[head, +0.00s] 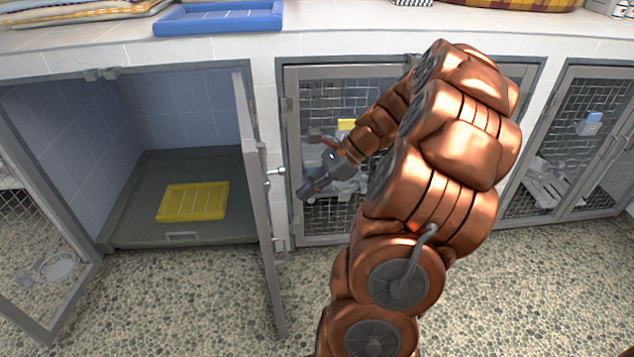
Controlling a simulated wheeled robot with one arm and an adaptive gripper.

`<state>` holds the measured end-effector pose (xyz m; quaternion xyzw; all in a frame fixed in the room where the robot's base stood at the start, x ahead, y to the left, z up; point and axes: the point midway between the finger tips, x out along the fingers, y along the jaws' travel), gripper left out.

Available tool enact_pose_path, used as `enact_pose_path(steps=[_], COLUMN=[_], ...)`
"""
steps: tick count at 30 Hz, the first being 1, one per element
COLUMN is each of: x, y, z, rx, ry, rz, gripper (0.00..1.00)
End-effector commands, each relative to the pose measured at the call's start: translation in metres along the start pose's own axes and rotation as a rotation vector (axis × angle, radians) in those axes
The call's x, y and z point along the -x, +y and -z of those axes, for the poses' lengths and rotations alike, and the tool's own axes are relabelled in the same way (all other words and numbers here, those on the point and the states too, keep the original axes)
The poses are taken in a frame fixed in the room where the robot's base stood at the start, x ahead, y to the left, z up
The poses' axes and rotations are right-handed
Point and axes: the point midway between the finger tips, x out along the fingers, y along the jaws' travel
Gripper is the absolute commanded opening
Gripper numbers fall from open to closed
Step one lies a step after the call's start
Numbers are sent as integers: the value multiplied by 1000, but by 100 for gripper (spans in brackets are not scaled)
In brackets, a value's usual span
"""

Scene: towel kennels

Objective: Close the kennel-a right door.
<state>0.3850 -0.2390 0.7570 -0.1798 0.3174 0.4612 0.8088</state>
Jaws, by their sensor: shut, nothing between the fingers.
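The open kennel (185,108) on the left has blue tiled walls; no label is readable. Its right door (262,205) stands swung out toward me, seen nearly edge-on, with a latch (275,171) on its right side. My gripper (306,189) is shut and empty. It is to the right of this door, near the latch in the picture, with a small gap between them. It shows in front of the closed middle kennel's mesh door (325,215). My arm hides much of the middle kennel.
The open kennel's left door (35,190) is swung out at the far left. A yellow tray (193,202) lies inside on the grey floor. A right-hand kennel (560,150) is shut. Pebbled floor (190,300) is clear in front. A blue tray (220,18) sits on the counter.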

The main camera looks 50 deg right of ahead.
Motion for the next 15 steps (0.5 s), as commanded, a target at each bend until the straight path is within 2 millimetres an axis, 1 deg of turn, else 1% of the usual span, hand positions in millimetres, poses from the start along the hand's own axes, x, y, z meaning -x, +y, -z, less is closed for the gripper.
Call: enact_pose_path(steps=[1, 7, 12, 15], x=[-10, -44, -60, -66], y=[0, 1, 0, -1], z=[1, 1, -14, -21], rx=[0, -2, 1, 0], ry=[0, -2, 1, 2], rz=[-1, -1, 2, 5], gripper=[0, 0, 0, 0])
